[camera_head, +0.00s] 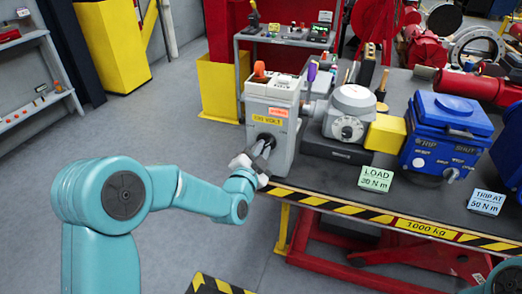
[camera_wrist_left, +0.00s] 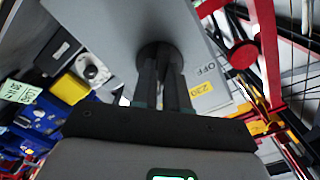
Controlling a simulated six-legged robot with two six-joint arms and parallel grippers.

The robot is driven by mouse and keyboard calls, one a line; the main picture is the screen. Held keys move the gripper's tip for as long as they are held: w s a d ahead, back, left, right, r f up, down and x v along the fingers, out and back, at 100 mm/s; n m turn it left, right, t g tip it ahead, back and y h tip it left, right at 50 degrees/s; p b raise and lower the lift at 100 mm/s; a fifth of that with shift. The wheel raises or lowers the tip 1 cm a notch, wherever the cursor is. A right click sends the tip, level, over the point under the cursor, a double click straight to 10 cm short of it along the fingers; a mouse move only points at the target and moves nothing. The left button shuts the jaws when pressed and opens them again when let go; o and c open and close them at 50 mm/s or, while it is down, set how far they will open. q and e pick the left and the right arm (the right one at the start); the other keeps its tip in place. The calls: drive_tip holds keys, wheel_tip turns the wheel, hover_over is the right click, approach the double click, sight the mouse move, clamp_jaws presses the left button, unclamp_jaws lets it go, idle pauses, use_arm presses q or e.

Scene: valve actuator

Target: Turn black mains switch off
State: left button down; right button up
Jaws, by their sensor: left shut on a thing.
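The grey actuator box (camera_head: 283,155) stands at the left end of the bench, with a yellow voltage label (camera_head: 269,120) on its front. The black mains switch (camera_wrist_left: 151,50) is a dark round knob on the box's face, mostly hidden behind my fingers. My left gripper (camera_head: 266,146) reaches the lower front of the box. In the wrist view its two dark fingers (camera_wrist_left: 160,70) are shut on the switch. An "OFF" marking (camera_wrist_left: 210,68) shows on the face beside the switch. My right gripper is not in view.
The bench has a striped front edge (camera_head: 350,209). The floor at left is clear.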

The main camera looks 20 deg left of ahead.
use_arm(q)
drive_tip(key=shift+d+n+b, duration=0.15)
drive_tip(key=shift+n+b, duration=8.75)
drive_tip(key=shift+b, duration=1.5)
drive_tip(key=c, duration=1.1)
unclamp_jaws()
drive_tip(key=shift+c, duration=0.2)
drive_tip(key=shift+s, duration=0.15)
